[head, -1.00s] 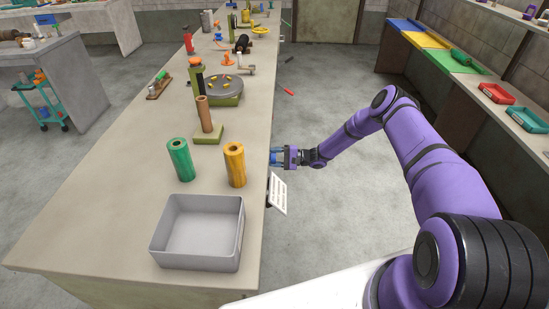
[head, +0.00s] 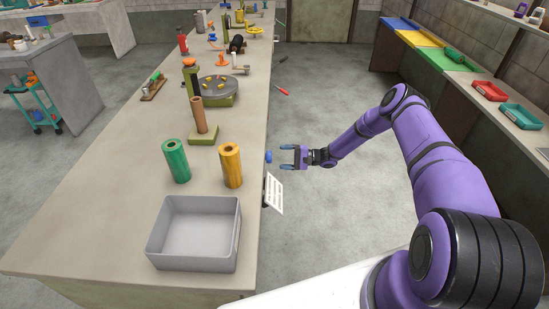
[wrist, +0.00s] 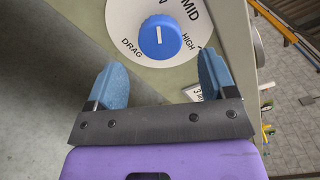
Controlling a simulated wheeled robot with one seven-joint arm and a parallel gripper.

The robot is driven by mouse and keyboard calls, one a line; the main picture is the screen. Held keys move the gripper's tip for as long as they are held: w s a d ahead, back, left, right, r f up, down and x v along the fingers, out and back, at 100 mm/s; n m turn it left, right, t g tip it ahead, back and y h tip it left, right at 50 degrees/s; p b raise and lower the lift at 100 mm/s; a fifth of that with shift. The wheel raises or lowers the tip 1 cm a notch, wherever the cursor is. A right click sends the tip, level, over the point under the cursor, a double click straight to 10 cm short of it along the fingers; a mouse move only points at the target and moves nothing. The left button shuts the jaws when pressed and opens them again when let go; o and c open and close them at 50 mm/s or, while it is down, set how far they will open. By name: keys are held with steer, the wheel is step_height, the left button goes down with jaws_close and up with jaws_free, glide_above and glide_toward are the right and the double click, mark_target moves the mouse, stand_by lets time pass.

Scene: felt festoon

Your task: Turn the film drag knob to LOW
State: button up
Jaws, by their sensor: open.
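The blue film drag knob (wrist: 160,36) sits on a white round dial (wrist: 120,22) on the bench's side. Its short white line stands about upright in the wrist view. DRAG reads at lower left, HIGH at right and MID at upper right; LOW is not clearly readable, and the top lettering is cut off. The knob also shows as a small blue spot in the head view (head: 268,156). My gripper (head: 283,157) is open and empty, just right of the knob and apart from it. Its two blue fingers flank the knob's lower side in the wrist view (wrist: 161,68).
A white sheet (head: 274,193) hangs at the bench edge, close below my gripper. On the bench (head: 100,210) stand a grey bin (head: 240,228), a green roll (head: 176,160) and a yellow roll (head: 231,165).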

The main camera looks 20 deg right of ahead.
steer(key=shift+v, duration=2.4)
steer(key=s+a+r+n+g+h, duration=0.2)
steer(key=r, duration=0.8)
steer(key=s+a+r+n+g+h, duration=0.1)
steer(key=s+r+n+g+h, duration=0.15)
steer(key=r, duration=0.85)
steer(key=s+a+r+n+g+h, duration=0.1)
steer(key=a+r+n+g+h, duration=0.15)
steer(key=r, duration=0.75)
steer(key=s+r+n+t+h, duration=0.1)
steer(key=s+r+h, duration=0.4)
steer(key=s+r, duration=0.95)
steer(key=s+d+r+t+h, duration=0.1)
steer(key=s+r, duration=0.4)
steer(key=s, duration=0.7)
steer(key=s+d+r+t+h, duration=0.1)
steer(key=s+r+t+h, duration=0.3)
steer(key=s, duration=0.9)
step_height(320, 180, up, 2)
steer(key=shift+s+d+r+n+t, duration=0.1)
steer(key=shift+s+d+n+t, duration=0.1)
steer(key=shift+n+t, duration=0.1)
